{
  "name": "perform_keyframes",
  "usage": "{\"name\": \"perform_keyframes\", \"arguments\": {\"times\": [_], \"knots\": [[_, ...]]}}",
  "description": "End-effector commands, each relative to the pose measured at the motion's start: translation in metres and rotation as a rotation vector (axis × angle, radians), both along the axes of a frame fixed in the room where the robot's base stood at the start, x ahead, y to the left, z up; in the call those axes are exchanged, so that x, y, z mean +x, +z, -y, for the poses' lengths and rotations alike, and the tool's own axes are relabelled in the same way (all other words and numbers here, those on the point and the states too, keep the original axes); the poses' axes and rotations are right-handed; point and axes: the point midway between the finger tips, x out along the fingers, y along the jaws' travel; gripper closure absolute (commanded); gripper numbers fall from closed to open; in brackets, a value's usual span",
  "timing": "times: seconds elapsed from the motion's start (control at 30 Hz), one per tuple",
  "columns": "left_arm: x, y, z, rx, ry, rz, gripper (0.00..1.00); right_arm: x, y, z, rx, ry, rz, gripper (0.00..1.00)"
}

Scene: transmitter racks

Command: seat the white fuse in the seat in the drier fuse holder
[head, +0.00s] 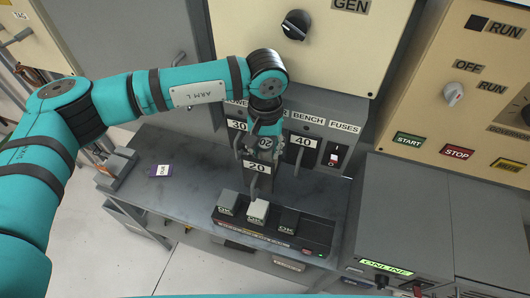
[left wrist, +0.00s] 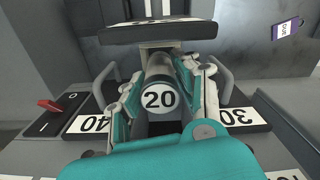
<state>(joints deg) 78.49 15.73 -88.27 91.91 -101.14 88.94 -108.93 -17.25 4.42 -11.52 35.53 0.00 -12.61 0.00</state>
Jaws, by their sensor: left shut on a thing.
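My left gripper (head: 262,145) is shut on a fuse (left wrist: 160,98) and holds it in front of the fuse panel. The fuse has a round white end marked 20 and a grey body; its far end is hidden. The fuse panel (head: 335,126) carries holders marked 30, 20 and 40. The holder marked 20 (head: 257,168) stands out below the gripper, between the other two. No drier name can be read on it. In the left wrist view a dark bar (left wrist: 160,32) lies across, just beyond the fuse. I cannot tell whether the fuse touches its seat. My right gripper is not in view.
On the grey bench (head: 184,203) stands a black unit (head: 273,240) with grey, white and black blocks marked OK. A purple tag (head: 160,171) lies to its left. A red switch (left wrist: 49,106) and grey handles flank the gripper. A cabinet (head: 405,212) stands at right.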

Motion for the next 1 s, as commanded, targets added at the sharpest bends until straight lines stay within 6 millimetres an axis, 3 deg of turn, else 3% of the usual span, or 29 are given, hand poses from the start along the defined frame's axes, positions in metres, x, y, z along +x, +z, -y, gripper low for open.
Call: {"name": "perform_keyframes", "arguments": {"times": [0.2,0.63,0.67,0.7,0.83,1.0], "knots": [[-0.001,-0.029,-0.001,0.001,0.001,-0.003,1.0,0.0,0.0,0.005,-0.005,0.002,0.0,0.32],[0.0,-0.036,-0.001,0.0,0.001,0.0,1.0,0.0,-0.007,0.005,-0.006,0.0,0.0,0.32],[0.0,-0.035,-0.001,0.0,0.001,0.0,0.66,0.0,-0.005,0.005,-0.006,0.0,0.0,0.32],[0.0,-0.034,-0.001,0.001,0.001,-0.001,0.61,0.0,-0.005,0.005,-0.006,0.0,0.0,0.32],[0.0,-0.034,-0.001,0.001,0.001,-0.001,0.45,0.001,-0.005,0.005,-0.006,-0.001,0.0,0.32],[0.0,-0.034,-0.001,0.001,0.001,-0.001,0.45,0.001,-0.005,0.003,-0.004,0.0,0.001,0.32]]}}
